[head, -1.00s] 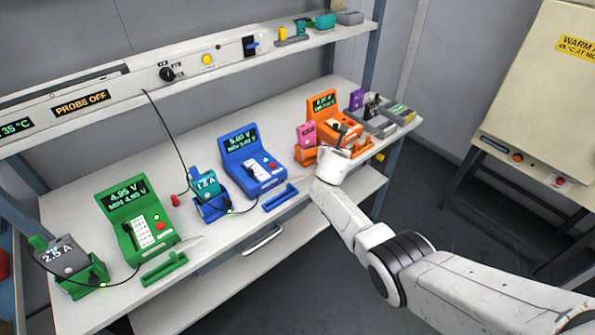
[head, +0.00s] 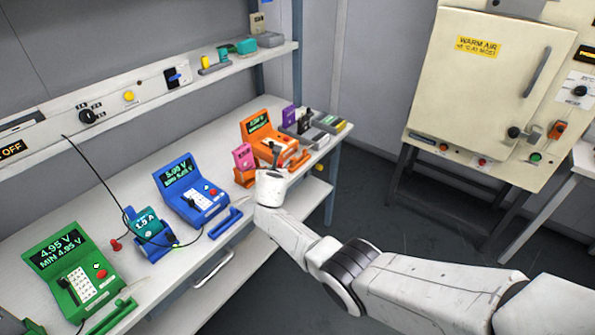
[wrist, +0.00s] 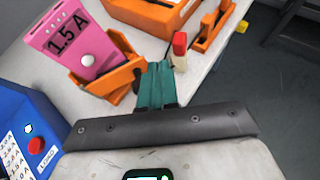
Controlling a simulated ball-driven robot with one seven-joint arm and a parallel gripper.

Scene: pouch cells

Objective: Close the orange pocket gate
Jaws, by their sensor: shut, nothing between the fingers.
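The orange pocket (wrist: 112,82) stands at the upper left of the wrist view, with a pink cell (wrist: 75,42) marked 1.5 A upright in it. In the head view the pocket (head: 243,179) is left of the orange charger (head: 262,140), the pink cell (head: 243,156) above it. I cannot tell which part is the gate, or whether it is open. My gripper (wrist: 157,66) is shut and empty, its teal fingers close beside the pocket's right end; contact is unclear. In the head view my gripper (head: 275,154) is in front of the orange charger, its tips hard to see.
A red-and-white piece (wrist: 180,46) stands just right of my fingers, and an orange handled part (wrist: 212,27) lies beyond it. The blue charger (wrist: 22,135) is at the lower left. Grey trays (head: 312,132) sit at the bench's far end, with open floor to the right.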

